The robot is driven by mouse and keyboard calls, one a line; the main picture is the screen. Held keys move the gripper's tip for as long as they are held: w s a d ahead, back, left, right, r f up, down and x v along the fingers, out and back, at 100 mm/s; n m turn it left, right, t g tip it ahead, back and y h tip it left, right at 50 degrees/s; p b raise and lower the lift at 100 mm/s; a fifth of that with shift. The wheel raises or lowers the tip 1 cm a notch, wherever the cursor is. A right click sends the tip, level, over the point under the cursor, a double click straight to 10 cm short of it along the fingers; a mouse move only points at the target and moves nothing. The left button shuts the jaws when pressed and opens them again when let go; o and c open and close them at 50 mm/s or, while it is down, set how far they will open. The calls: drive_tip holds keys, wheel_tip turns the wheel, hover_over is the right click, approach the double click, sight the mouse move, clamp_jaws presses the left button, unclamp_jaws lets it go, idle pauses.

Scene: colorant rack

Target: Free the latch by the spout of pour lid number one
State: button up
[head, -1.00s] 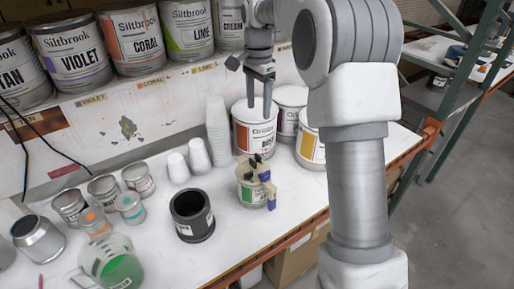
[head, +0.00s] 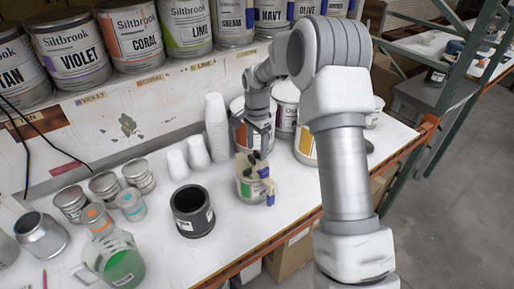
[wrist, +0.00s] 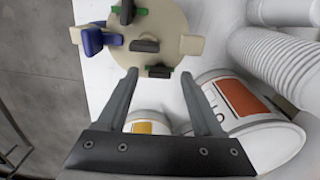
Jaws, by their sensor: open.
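The pour lid (head: 246,160) is a beige disc on a small labelled can (head: 250,190) on the white bench. In the wrist view the lid (wrist: 172,28) has a blue piece (wrist: 92,40) on its left edge, possibly at the spout. Dark latch-like pieces sit at its far edge (wrist: 127,12), middle (wrist: 145,45) and near edge (wrist: 158,72); the far and near ones have green parts. I cannot tell a lid number. My gripper (wrist: 159,75) is open and empty, its fingertips either side of the near dark piece. I cannot tell whether they touch it.
Stacked white cups (head: 217,127) stand behind the lid, large paint cans (head: 285,105) behind my gripper. A black pot (head: 192,212) stands left of the small can, and a jug of green liquid (head: 122,265) farther left. The bench's front edge is close on the right.

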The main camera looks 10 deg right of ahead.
drive_tip(key=shift+f, duration=0.55)
clamp_jaws()
